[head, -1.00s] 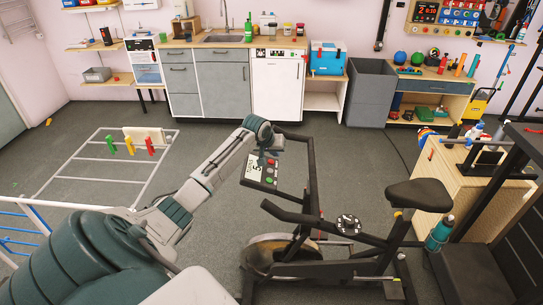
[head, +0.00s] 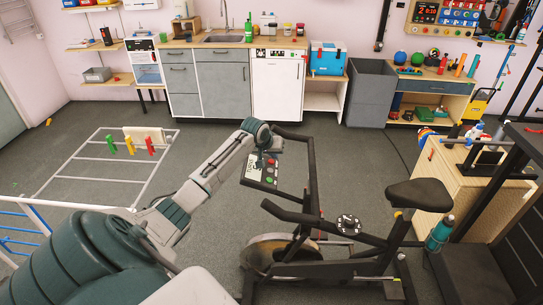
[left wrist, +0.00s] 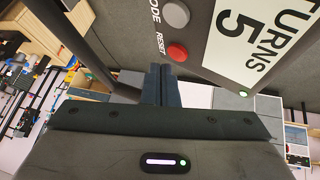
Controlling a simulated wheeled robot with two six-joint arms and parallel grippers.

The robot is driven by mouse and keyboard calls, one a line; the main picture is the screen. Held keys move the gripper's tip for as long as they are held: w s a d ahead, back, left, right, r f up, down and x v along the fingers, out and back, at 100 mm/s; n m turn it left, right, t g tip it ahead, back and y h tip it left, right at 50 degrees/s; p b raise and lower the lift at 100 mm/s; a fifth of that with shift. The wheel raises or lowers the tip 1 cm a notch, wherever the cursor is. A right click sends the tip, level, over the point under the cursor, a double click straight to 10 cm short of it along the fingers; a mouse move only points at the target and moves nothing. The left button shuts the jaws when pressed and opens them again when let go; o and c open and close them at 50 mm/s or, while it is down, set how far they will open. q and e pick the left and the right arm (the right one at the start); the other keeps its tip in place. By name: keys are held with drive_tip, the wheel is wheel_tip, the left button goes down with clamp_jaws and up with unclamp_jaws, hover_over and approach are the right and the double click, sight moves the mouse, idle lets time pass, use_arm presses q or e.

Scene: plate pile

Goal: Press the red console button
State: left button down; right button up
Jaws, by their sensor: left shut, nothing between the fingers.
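The exercise bike's console (head: 255,174) shows in the head view, a dark panel with a white display. My left gripper (head: 262,162) is at the console's upper edge in the head view. In the left wrist view its closed, empty fingers (left wrist: 160,70) end just below and left of the red button. I cannot tell whether they touch it. My right gripper is not in view.
The bike's dark frame (head: 312,175) and handlebar (head: 285,212) stand close to my left arm. Its seat (head: 418,194) is to the right. A wooden cabinet (head: 462,190) stands further right. The floor (head: 210,135) behind the console is clear.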

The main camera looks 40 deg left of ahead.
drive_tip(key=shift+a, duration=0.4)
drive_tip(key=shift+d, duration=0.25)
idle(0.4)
use_arm(q)
drive_tip(key=shift+f, duration=0.1)
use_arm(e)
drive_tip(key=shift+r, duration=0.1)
use_arm(q)
drive_tip(key=shift+s+a+f, duration=0.1)
drive_tip(key=shift+f, duration=0.15)
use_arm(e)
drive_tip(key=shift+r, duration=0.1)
